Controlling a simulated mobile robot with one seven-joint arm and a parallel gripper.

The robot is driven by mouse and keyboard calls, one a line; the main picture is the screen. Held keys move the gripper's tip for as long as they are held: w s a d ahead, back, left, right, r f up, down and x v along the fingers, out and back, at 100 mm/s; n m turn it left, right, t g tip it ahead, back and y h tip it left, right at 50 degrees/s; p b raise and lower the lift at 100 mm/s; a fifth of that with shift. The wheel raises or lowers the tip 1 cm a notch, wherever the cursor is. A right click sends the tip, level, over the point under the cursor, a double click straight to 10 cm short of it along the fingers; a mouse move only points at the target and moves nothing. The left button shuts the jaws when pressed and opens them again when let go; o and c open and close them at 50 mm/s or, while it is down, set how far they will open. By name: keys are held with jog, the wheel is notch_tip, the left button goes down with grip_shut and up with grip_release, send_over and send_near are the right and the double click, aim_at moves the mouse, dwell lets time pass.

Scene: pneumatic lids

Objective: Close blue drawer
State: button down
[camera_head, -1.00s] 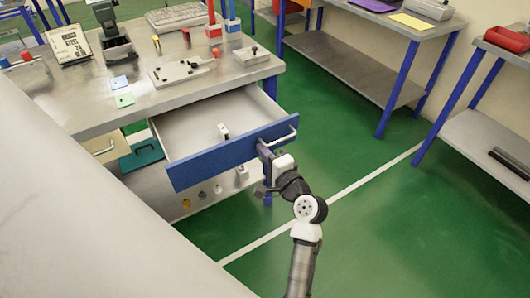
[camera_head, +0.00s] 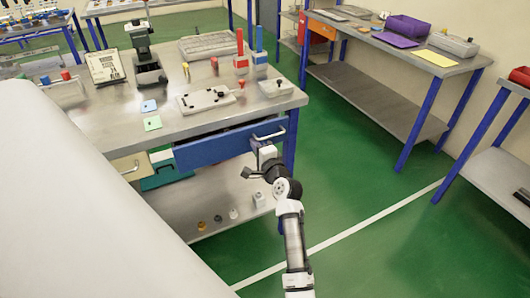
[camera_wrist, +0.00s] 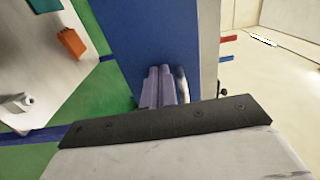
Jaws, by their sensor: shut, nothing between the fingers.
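The blue drawer (camera_head: 225,146) is under the metal workbench top (camera_head: 110,122), and its front is now close to the table edge. A thin dark gap shows above the front. Its silver handle (camera_head: 270,132) is at the right end of the front. My gripper (camera_head: 262,148) is at the right part of the drawer front, beside the handle. In the wrist view, the shut fingers (camera_wrist: 160,85) are against or very near the blue front, with the handle (camera_wrist: 182,84) just to their right. Whether they touch it is hard to tell.
A teal drawer (camera_head: 165,174) and a beige drawer (camera_head: 131,165) are to the left. Small items stand on the lower shelf (camera_head: 190,190). Other benches (camera_head: 410,45) are at the right, with clear green floor (camera_head: 350,180) between.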

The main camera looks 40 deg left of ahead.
aim_at(251, 150)
jog(key=x, duration=0.4)
jog(key=shift+d+r, duration=0.1)
jog(key=shift+r, duration=0.15)
jog(key=shift+w+r, duration=0.1)
